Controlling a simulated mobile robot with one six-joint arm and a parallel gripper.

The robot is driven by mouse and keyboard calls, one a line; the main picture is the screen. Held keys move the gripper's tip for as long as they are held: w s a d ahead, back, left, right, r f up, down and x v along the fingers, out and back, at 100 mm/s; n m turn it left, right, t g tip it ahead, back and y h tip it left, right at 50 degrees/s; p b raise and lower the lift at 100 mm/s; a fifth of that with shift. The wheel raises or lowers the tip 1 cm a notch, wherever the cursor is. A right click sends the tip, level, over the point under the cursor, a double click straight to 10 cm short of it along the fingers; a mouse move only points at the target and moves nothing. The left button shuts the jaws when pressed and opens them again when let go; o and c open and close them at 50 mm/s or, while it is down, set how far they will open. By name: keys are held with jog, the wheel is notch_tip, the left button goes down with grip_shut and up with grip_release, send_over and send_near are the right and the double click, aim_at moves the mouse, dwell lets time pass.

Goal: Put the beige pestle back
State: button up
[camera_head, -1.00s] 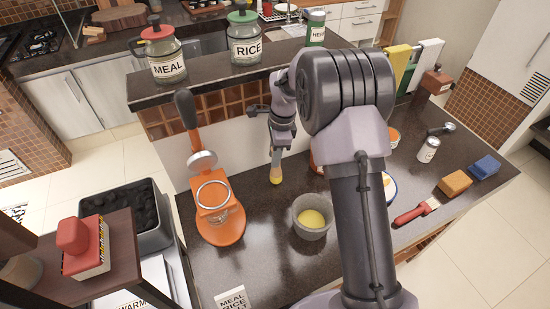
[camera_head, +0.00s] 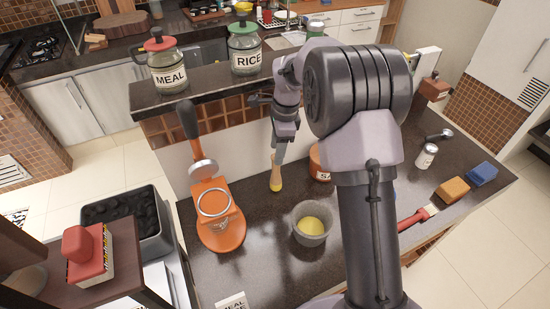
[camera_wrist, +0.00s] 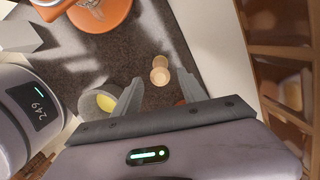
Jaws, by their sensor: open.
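The beige pestle (camera_head: 276,174) stands about upright on the dark counter, its yellow end down, behind and left of the mortar. My gripper (camera_head: 279,152) points down at the pestle's top. In the wrist view my gripper (camera_wrist: 160,84) is open, and the pestle (camera_wrist: 160,69) shows beyond and between the fingertips, apart from both. The grey mortar (camera_head: 311,240) holds something yellow. The mortar (camera_wrist: 88,106) is partly hidden by a finger in the wrist view.
An orange juicer press (camera_head: 220,234) stands left of the pestle. An orange jar (camera_head: 319,163) is close on the right, partly behind my arm. A raised shelf with the MEAL jar (camera_head: 168,72) and RICE jar (camera_head: 245,55) runs behind. Counter between press and mortar is clear.

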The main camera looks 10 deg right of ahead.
jog(key=r, duration=0.3)
jog(key=r+p, duration=0.1)
jog(key=r, duration=0.1)
jog(key=shift+d+r, duration=0.25)
jog(key=shift+d, duration=0.05)
jog(key=s+a+r+n+t, duration=0.3)
jog(key=s+r+n, duration=0.3)
jog(key=s+r, duration=0.7)
jog(key=s+a+n+t, duration=0.2)
jog(key=s+n, duration=0.6)
jog(key=s, duration=1)
jog(key=shift+f+n+y, duration=0.25)
jog(key=shift+n+y, duration=0.05)
